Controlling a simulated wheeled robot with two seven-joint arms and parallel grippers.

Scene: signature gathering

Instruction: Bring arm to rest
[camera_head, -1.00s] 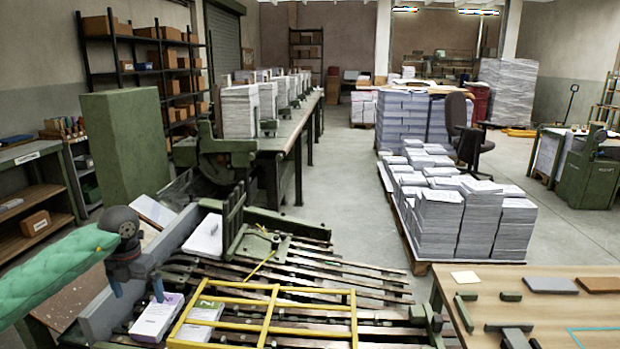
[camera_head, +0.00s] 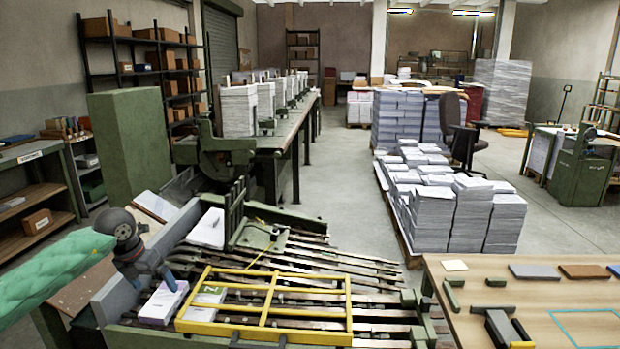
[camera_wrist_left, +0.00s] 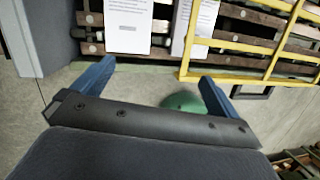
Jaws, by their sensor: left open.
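My left arm, in a green padded sleeve, comes in from the left in the head view. Its left gripper (camera_head: 156,283) is tilted down at the near left corner of the slatted conveyor, by a white and purple stack of printed sheets (camera_head: 163,304). In the left wrist view, the left gripper (camera_wrist_left: 155,85) has its two blue fingers wide apart with nothing between them. The printed stack (camera_wrist_left: 128,26) lies beyond the fingertips, apart from them. A second printed stack (camera_head: 208,298) lies under the yellow frame. My right gripper is not in view.
The yellow guard frame (camera_head: 268,292) stands over the slats right of the gripper. A grey side plate (camera_head: 116,303) is close to the gripper. The aisle (camera_head: 340,190) is clear.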

